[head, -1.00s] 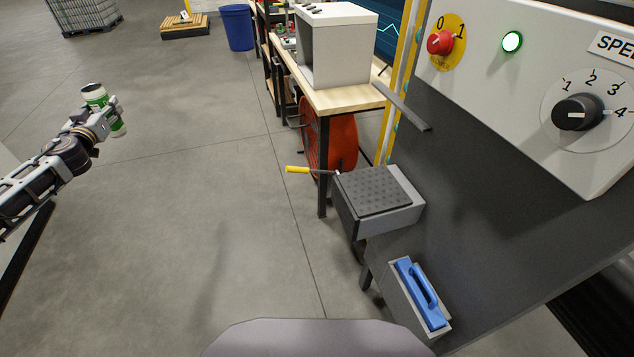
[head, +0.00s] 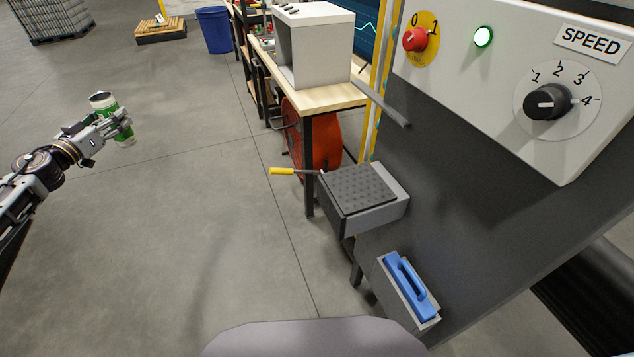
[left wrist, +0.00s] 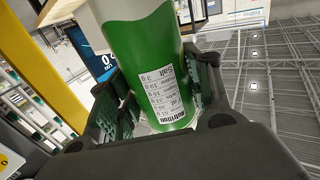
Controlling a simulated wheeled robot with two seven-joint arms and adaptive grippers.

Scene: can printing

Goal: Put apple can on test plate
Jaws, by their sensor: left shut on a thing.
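A green and white can (head: 107,106) is held at the left in the head view, over open floor. My left gripper (head: 120,121) is shut around its side. In the left wrist view the can (left wrist: 150,55) stands between the fingers, with a nutrition table facing the camera. No apple picture shows on the visible side. A dark, dotted square plate (head: 358,188) sits on a grey block beside the machine, possibly the test plate. It looks empty, and the can is well to its left. My right gripper is not in view.
A yellow-handled lever (head: 282,171) sticks out left of the dotted plate. A blue handle (head: 411,287) sits below it. The machine's control panel (head: 510,75) is at right. A wooden workbench (head: 325,97) carries a white box.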

